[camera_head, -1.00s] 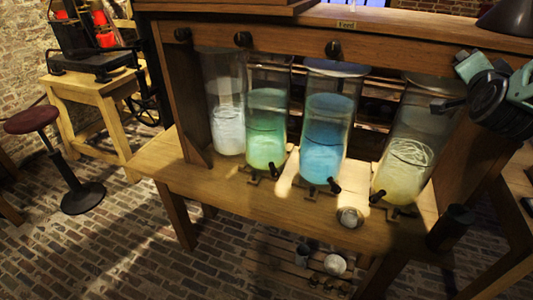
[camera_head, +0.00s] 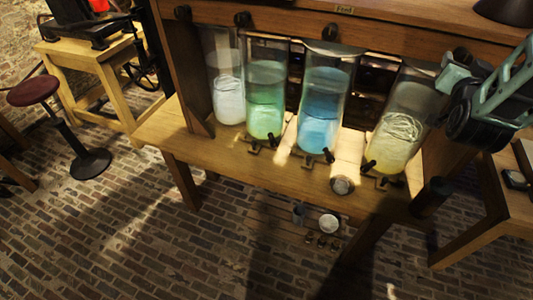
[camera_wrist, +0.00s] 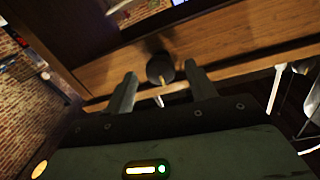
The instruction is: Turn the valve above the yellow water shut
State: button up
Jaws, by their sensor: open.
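The yellow water (camera_head: 393,145) stands in a tall glass jar (camera_head: 413,98) at the right end of the row in the head view. A dark round valve knob (camera_head: 462,54) is on the wooden beam above that jar, partly hidden by my arm. My gripper (camera_head: 447,78) is beside the upper part of this jar in the head view. In the wrist view my gripper (camera_wrist: 160,74) is open, with its two fingers apart. A dark round valve knob (camera_wrist: 160,68) with a small pale mark shows between the fingertips. I cannot tell whether the fingers touch it.
Jars of white (camera_head: 229,103), green (camera_head: 265,115) and blue water (camera_head: 319,120) stand to the left, with other knobs (camera_head: 330,32) on the beam above. Small taps (camera_head: 328,156) stick out at the jar bases. A stool (camera_head: 34,92) stands on open brick floor at left.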

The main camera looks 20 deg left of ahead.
jog(key=s+a+b, duration=0.1)
jog(key=s+b, duration=0.7)
jog(key=s, duration=0.3)
jog(key=shift+s+f, duration=0.3)
